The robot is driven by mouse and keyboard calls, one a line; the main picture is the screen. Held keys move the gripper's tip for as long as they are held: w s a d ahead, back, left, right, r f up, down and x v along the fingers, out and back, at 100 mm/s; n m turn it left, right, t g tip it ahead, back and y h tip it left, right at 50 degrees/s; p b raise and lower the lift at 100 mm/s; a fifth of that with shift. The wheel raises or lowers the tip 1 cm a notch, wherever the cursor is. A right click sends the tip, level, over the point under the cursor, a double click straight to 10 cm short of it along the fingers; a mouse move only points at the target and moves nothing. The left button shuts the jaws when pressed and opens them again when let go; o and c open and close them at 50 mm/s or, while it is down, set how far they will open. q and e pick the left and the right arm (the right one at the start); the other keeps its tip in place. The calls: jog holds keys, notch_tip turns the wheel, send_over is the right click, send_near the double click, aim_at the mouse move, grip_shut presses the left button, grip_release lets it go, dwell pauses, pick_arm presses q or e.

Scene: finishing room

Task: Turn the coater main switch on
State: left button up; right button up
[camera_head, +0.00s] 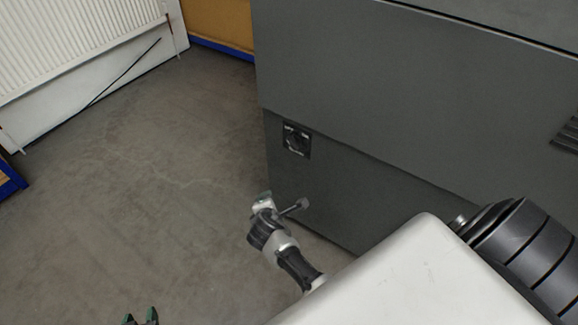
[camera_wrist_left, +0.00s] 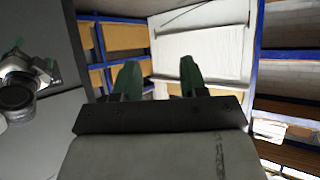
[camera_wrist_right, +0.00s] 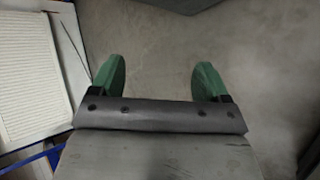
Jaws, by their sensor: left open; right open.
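The main switch (camera_head: 297,139) is a small black plate with a rotary knob on the lower front of the dark grey coater cabinet (camera_head: 400,90). The knob's position is too small to read. My left gripper (camera_head: 140,318) shows only its green fingertips at the bottom edge of the head view, well left of the switch; in the left wrist view (camera_wrist_left: 157,80) it is open and empty. My right gripper (camera_head: 264,198) is below and left of the switch, apart from it; in the right wrist view (camera_wrist_right: 160,80) its fingers are open and empty over floor. Neither wrist view shows the switch.
Blue shelving with boxes (camera_wrist_left: 285,90) shows in the left wrist view. The grey floor (camera_head: 130,170) left of the cabinet is clear. The space directly before the switch looks free.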

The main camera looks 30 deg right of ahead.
jog(key=w+d+r+t+h+b, duration=0.1)
jog(key=w+d+r+h+b, duration=0.25)
jog(key=r, duration=0.25)
jog(key=h+b, duration=0.2)
jog(key=b, duration=0.1)
send_near(291, 145)
jog(key=shift+n, duration=0.4)
jog(key=b+x, duration=0.3)
jog(key=x, duration=0.4)
jog(key=shift+w+d+f, duration=0.15)
jog(key=shift+d+f, duration=0.05)
jog(key=shift+d, duration=0.05)
pick_arm(q)
jog(key=s+r+t+h, duration=0.2)
jog(key=r+t, duration=0.5)
jog(key=r, duration=0.4)
jog(key=s+d+r+t+h, duration=0.1)
jog(key=r+t+h, duration=0.1)
jog(key=r+t, duration=0.5)
jog(key=shift+s+d+r+h+b, duration=0.2)
jog(key=shift+s+r+h+b, duration=0.15)
jog(key=shift+r, duration=2.25)
pick_arm(e)
jog(key=shift+w+d+f, duration=0.15)
jog(key=shift+w+d, duration=0.3)
jog(key=shift+d, duration=0.1)
jog(key=shift+c, duration=0.2)
jog(key=c, duration=0.9)
